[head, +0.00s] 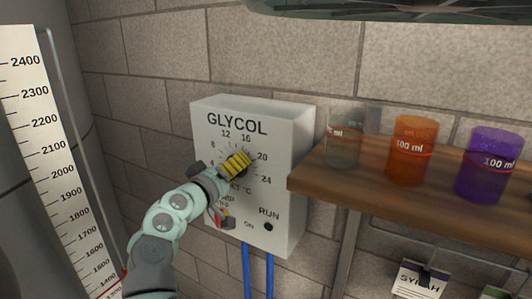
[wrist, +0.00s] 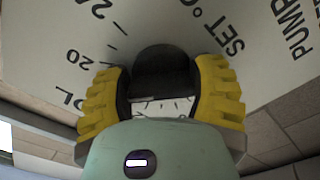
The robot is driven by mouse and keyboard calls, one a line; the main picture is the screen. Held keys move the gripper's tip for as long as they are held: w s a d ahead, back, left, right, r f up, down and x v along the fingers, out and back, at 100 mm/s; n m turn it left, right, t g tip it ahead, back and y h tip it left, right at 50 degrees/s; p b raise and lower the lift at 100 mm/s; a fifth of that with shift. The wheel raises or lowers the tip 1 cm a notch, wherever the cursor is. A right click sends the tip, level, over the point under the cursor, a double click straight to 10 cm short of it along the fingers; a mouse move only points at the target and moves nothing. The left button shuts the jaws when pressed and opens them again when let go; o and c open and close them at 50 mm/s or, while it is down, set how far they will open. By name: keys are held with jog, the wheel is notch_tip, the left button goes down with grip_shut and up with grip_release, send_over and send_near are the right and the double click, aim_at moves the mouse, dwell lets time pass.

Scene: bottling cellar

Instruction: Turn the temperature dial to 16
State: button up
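The white GLYCOL control box (head: 289,170) is on the brick wall, with a dial scale running from 4 to 24; the 16 mark is at the top right of the scale. The black temperature dial (wrist: 162,72) shows between my fingers in the wrist view. In the head view my gripper (head: 237,163) covers most of the dial. My gripper (wrist: 162,92) has its yellow fingers on opposite sides of the dial, and they appear closed against it. The dial's pointer is hidden, so I cannot tell its setting.
Below the dial are a red-marked pump switch (head: 222,219) and a dark RUN spot (head: 268,227). A wooden shelf (head: 340,188) to the right holds clear, orange (head: 414,150) and purple (head: 488,165) beakers. A tank with a level scale (head: 50,140) stands at left. Blue hoses (head: 257,270) hang below.

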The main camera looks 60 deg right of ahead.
jog(key=c, duration=0.3)
jog(key=shift+w+n, duration=0.1)
jog(key=shift+n, duration=0.2)
jog(key=shift+n+b, duration=0.3)
jog(key=shift+b, duration=0.2)
jog(key=shift+r+n, duration=0.1)
jog(key=shift+n, duration=1.4)
jog(key=o, duration=1.2)
jog(key=shift+c, duration=0.2)
jog(key=shift+a, duration=0.15)
